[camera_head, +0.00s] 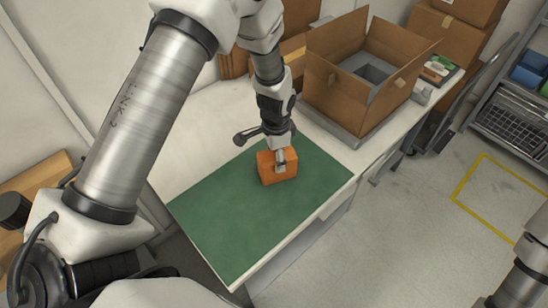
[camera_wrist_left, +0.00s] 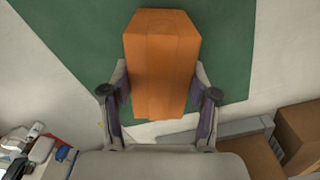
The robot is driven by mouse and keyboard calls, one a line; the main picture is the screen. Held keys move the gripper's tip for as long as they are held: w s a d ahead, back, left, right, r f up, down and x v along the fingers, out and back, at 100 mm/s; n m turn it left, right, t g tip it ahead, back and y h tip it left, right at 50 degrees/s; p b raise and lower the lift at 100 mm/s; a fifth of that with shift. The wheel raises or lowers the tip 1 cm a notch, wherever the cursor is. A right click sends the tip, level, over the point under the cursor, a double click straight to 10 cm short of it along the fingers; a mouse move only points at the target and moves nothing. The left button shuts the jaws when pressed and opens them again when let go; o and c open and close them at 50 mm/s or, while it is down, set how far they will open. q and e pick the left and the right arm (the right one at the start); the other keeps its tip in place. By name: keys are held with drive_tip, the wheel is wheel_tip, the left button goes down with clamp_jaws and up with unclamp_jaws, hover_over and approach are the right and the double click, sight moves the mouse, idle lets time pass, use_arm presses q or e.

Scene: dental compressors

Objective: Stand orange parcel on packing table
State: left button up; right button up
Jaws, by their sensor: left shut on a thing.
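The orange parcel (camera_head: 273,173) is a small box at the green mat (camera_head: 238,220) on the white packing table (camera_head: 207,133). My left gripper (camera_head: 280,160) comes down on it from above and is shut on it. In the left wrist view the parcel (camera_wrist_left: 162,60) sits between the two fingers of my left gripper (camera_wrist_left: 160,100), one on each side. The green mat (camera_wrist_left: 85,35) shows behind it. I cannot tell whether the parcel's underside touches the mat. My right gripper is not in view.
An open cardboard box (camera_head: 345,100) stands on the table behind the parcel, with small items (camera_head: 437,68) to its right. More cartons (camera_head: 445,38) are stacked at the back. The front part of the mat is clear. A yellow floor marking (camera_head: 468,180) lies at the right.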

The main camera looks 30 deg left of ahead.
use_arm(q)
drive_tip(key=o, duration=1.2)
drive_tip(key=shift+a, duration=0.1)
drive_tip(key=shift+c, duration=0.2)
drive_tip(key=shift+o, duration=0.8)
drive_tip(key=shift+a, duration=0.1)
drive_tip(key=shift+s+r, duration=0.15)
drive_tip(key=shift+s, duration=0.05)
drive_tip(key=shift+w+r, duration=0.15)
drive_tip(key=shift+r, duration=0.05)
wheel_tip(320, 180, up, 12)
drive_tip(key=b, duration=0.2)
drive_tip(key=shift+f, duration=0.2)
